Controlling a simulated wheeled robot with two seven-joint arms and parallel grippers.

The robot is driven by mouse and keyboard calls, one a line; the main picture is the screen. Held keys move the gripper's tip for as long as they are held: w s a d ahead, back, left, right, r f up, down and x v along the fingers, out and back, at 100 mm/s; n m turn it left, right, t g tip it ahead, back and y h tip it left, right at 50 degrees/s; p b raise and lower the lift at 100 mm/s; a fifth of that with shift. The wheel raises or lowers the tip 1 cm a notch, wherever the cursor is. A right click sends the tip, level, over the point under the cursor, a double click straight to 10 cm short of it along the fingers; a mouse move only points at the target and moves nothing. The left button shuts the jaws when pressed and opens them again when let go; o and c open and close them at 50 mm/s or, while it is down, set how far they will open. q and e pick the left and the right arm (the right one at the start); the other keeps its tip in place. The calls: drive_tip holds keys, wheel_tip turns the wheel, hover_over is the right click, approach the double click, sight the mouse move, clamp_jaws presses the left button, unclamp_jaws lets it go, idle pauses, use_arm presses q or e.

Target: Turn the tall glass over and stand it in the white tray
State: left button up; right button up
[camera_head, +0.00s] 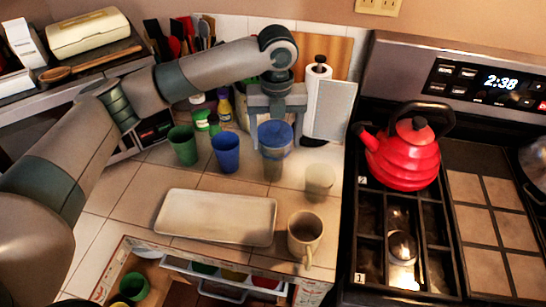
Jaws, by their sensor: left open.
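A tall glass (273,166) stands on the tiled counter, bluish in its upper part and greyish and see-through below. My left gripper (276,122) points down over the glass, with its fingers apart near the rim. Whether a finger touches the glass cannot be told. The white tray (216,218) is a shallow rectangle lying on the counter in front of the cups, empty. My right gripper is not in view.
A blue cup (227,153) and a green cup (183,145) stand left of the glass. A pale small cup (319,181) and a mug (304,236) stand to the right. A paper towel roll (318,98) is behind. An open drawer (205,278) lies below the counter edge.

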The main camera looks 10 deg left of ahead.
sight(273, 160)
use_arm(q)
drive_tip(key=shift+f+p, duration=0.45)
drive_tip(key=shift+f, duration=1.55)
drive_tip(key=shift+a+f+p, duration=0.2)
drive_tip(key=shift+f+p, duration=0.4)
drive_tip(key=shift+p, duration=0.05)
drive_tip(key=f+p, duration=0.1)
drive_tip(key=f, duration=0.2)
drive_tip(key=shift+a, duration=0.2)
drive_tip(key=shift+f, duration=0.5)
drive_tip(key=c, duration=1.4)
